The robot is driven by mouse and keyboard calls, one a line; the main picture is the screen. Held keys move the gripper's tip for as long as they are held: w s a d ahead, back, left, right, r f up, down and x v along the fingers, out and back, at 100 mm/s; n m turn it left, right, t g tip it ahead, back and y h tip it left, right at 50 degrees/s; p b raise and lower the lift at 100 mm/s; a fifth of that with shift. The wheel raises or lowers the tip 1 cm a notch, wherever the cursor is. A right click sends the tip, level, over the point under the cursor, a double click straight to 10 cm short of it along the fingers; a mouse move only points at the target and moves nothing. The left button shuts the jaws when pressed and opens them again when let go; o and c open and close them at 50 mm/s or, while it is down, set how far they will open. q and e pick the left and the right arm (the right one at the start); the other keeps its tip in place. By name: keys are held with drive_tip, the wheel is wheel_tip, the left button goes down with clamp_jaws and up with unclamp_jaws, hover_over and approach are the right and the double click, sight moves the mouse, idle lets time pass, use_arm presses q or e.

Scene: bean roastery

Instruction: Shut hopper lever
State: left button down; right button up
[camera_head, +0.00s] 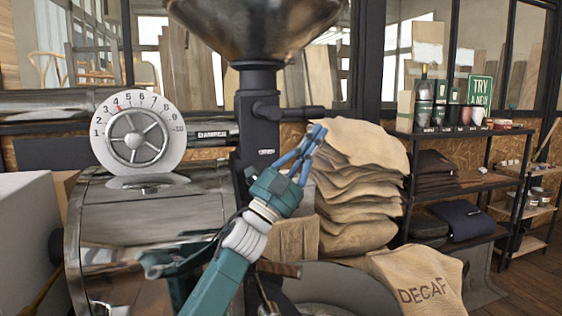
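The metal hopper (255,25) is a wide funnel at the top middle, on a dark column. Its black lever (300,113) sticks out level to the right from a collar on the column. My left gripper (317,131) points up and right, with its blue fingertips just below the lever's right end in the picture. The fingers converge at the tips and nothing shows between them. Whether the tips touch the lever cannot be told. My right gripper is not in view.
A white numbered dial (138,135) stands left of the column above the metal roaster drum (150,220). Stacked burlap sacks (355,190) lie close to the right. A DECAF sack (420,280) is at lower right. A dark shelf (460,185) stands farther right.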

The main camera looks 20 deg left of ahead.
use_arm(q)
drive_tip(key=shift+w+d+r, duration=0.15)
drive_tip(key=shift+d+r, duration=0.05)
drive_tip(key=shift+r, duration=0.35)
drive_tip(key=shift+a+r, duration=0.1)
drive_tip(key=shift+r, duration=0.15)
